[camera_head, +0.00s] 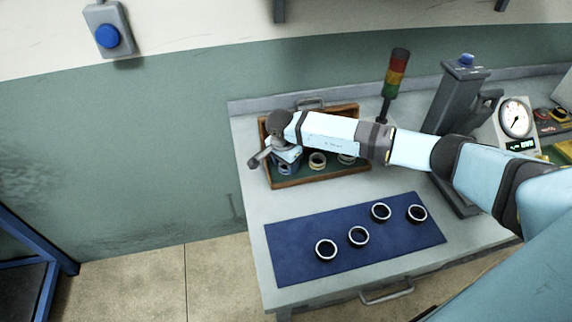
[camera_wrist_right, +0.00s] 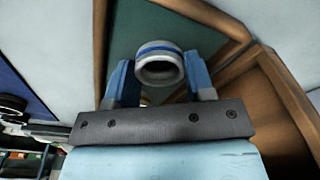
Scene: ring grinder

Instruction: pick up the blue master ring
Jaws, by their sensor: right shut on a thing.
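The blue master ring (camera_wrist_right: 160,62), a pale metal ring with a blue band, sits between the two blue fingers of my right gripper (camera_wrist_right: 160,72) in the right wrist view. The gripper is shut on it. In the head view my right gripper (camera_head: 287,157) points down at the left end of the wooden tray (camera_head: 320,179), and the ring (camera_head: 285,170) shows just below it. I cannot tell whether the ring touches the tray floor. My left gripper is not in view.
Two more rings (camera_head: 317,160) stand in the tray, one partly hidden by my arm. Several dark-bored rings (camera_head: 326,250) lie on a blue mat (camera_head: 290,265) in front. A signal light (camera_head: 395,75), a grey press stand (camera_head: 455,95) and a dial gauge (camera_head: 515,118) stand to the right.

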